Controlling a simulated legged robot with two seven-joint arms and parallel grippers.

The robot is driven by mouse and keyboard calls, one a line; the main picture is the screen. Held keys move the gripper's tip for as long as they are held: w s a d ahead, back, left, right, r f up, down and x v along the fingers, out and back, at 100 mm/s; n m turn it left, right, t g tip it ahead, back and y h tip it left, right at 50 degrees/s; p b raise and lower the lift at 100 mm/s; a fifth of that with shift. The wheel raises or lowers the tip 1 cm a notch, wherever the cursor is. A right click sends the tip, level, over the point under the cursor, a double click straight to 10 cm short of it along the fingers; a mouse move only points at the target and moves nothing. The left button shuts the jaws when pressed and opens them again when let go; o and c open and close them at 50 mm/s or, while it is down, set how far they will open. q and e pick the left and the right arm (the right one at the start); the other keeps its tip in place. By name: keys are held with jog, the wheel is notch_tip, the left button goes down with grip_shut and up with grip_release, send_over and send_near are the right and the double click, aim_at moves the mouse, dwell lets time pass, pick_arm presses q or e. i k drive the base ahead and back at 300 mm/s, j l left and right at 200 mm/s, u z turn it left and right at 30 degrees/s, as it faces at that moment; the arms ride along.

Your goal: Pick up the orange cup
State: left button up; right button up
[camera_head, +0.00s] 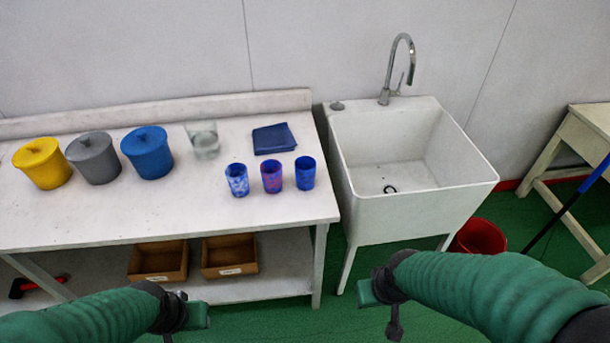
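Three small cups stand upright in a row near the right end of the white table. The left cup (237,180) is blue with a pale pattern, the middle cup (272,177) is blue with a reddish-orange pattern, and the right cup (305,173) is plain blue. No fully orange cup shows. My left gripper (198,316) is low in front of the table, apart from the cups. My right gripper (368,293) is low in front of the sink, also apart from them. Whether the fingers are open or shut is unclear.
Yellow (42,164), grey (94,159) and blue (147,153) lidded pots, a clear beaker (204,141) and a folded blue cloth (273,138) share the table (130,215). A white sink (410,205) stands close to its right. Two boxes sit on the lower shelf (285,265).

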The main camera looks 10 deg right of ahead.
aim_at(271, 170)
jog(key=l+z, duration=0.15)
jog(key=l, duration=0.3)
jog(key=i+l+z, duration=0.2)
jog(key=l, duration=0.25)
jog(key=l+z, duration=0.15)
jog(key=l, duration=0.35)
jog(key=i+j, duration=0.4)
jog(key=j+u, duration=0.05)
jog(key=j, duration=0.05)
